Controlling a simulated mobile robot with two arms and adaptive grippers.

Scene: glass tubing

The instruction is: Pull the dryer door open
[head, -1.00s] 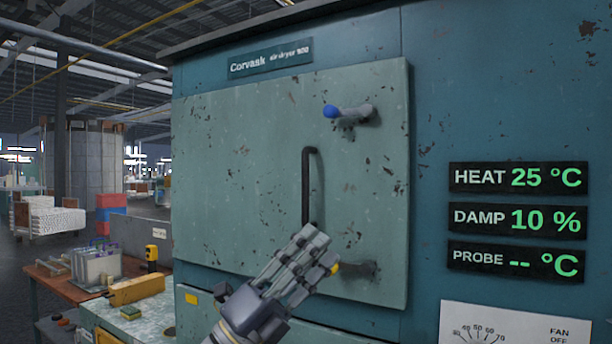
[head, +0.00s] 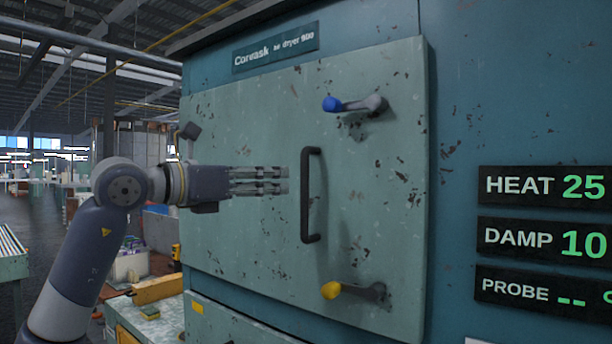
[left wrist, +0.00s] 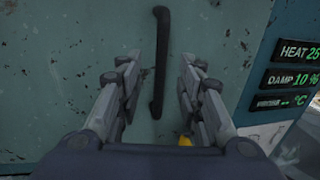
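The pale green dryer door (head: 240,130) lies against the front of the blue-green cabinet, with no visible gap. Its dark upright bar handle (head: 312,195) stands off the door's middle. My left gripper (head: 284,180) is level, its fingertips just left of the handle in the head view. In the left wrist view the open fingers (left wrist: 162,62) have the handle (left wrist: 160,55) ahead between them; neither finger is seen closing on it. A blue-knobbed lever (head: 355,105) sits above the handle and a yellow-knobbed lever (head: 352,291) below, both knobs pointing left. My right gripper is not in view.
Readout panels (head: 545,240) are on the cabinet right of the door. A low bench (head: 150,325) with a yellow-brown block (head: 157,290) stands at lower left, near the door's lower left corner. The space before the door's right half looks clear.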

